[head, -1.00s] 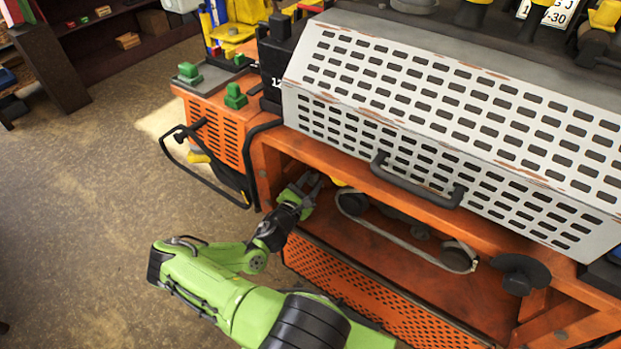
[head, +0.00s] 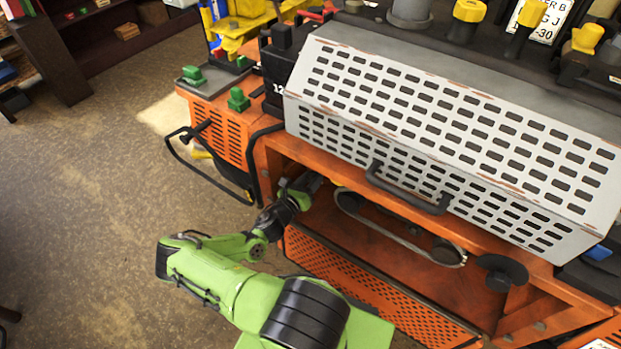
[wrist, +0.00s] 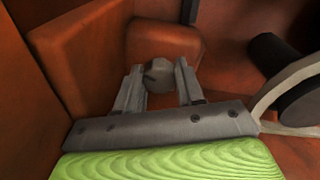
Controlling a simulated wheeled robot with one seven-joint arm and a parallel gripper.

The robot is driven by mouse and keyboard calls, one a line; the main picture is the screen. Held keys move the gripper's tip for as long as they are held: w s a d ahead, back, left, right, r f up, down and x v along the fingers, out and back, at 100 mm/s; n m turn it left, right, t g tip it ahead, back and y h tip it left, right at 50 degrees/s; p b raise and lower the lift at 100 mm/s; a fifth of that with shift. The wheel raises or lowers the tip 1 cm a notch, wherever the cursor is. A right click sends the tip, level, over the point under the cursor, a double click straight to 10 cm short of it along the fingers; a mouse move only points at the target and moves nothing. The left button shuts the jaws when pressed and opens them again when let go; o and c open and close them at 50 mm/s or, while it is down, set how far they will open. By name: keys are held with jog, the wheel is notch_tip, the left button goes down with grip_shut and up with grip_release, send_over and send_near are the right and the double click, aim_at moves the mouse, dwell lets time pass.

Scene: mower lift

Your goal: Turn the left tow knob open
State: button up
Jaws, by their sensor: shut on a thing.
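The left tow knob (wrist: 158,74) appears to be the small grey faceted knob in the wrist view, low in a corner of the orange bay. My gripper (wrist: 159,88) has a finger on each side of this knob and is shut on it. How far the knob is turned cannot be told. In the head view my gripper (head: 309,182) reaches into the left end of the open bay under the white perforated cover. Its fingertips and the knob are hidden there.
A grey belt (head: 401,240) runs over dark pulleys right of my gripper. A black handle (head: 408,189) juts from the perforated cover (head: 450,130) above. Orange bay walls (wrist: 85,60) stand close on the left. The floor (head: 90,220) left of the machine is clear.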

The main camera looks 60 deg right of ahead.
jog(key=shift+n, duration=0.4)
jog(key=o, duration=1)
jog(key=shift+o, duration=0.2)
